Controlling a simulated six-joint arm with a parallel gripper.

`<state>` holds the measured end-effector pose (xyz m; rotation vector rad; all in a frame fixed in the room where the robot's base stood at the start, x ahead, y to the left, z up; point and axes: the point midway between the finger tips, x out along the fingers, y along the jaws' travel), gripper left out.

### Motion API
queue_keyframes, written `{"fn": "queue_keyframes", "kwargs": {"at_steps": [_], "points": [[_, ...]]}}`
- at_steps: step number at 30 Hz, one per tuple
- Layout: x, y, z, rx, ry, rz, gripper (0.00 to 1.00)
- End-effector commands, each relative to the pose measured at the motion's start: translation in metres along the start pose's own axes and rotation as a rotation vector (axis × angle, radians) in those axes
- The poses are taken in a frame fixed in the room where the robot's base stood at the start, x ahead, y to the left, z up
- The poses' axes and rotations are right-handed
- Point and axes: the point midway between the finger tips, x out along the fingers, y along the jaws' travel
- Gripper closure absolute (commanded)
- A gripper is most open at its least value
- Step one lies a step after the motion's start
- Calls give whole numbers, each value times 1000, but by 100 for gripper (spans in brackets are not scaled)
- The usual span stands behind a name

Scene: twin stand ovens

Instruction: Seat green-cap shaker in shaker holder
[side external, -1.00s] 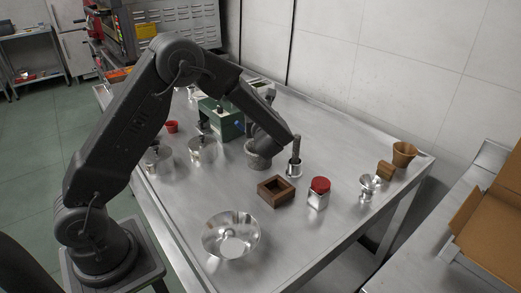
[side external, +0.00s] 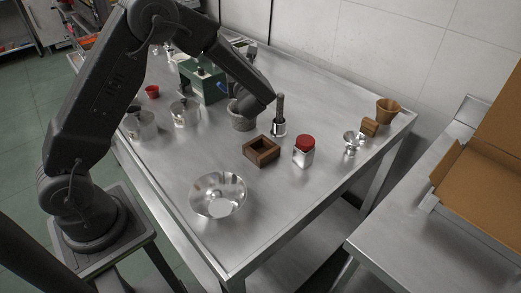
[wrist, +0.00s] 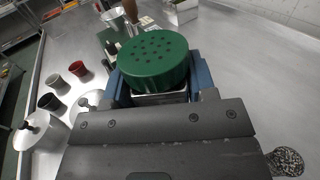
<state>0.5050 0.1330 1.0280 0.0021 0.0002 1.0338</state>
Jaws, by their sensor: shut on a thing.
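In the wrist view, the green-cap shaker (wrist: 155,62) has a round green cap with several holes above a shiny metal body. My gripper (wrist: 160,86) is shut on it, with blue fingers on both sides of the body. The shaker's lower part is hidden. In the side view, my gripper and the shaker are mostly hidden behind my wrist. A square brown wooden frame with an open middle, apparently the shaker holder (side external: 262,160), stands on the table. It looks empty, and my wrist is up and to the left of it.
A red-capped shaker (side external: 304,157) stands just right of the wooden frame, and a steel bowl (side external: 218,196) is in front. A grey mortar (side external: 242,118) and an upright dark-handled tool (side external: 279,116) stand behind. A green box (side external: 208,88) is farther back.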

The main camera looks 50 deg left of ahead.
Motion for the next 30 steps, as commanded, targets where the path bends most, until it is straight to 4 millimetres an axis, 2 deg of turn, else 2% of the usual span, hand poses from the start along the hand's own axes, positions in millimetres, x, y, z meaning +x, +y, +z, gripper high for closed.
{"fn": "queue_keyframes", "kwargs": {"at_steps": [5, 15, 19, 22, 25, 29, 30], "points": [[-26, -6, 4, 3, 0, -128, 75], [-118, -15, 5, 2, 1, -594, 75], [-140, -14, 3, 1, 0, -695, 75], [-143, -9, 2, -2, -1, -710, 75], [-130, 6, -1, -9, 1, -641, 75], [-99, 46, -6, -23, 2, -439, 75], [-88, 63, -8, -26, 2, -360, 75]]}}
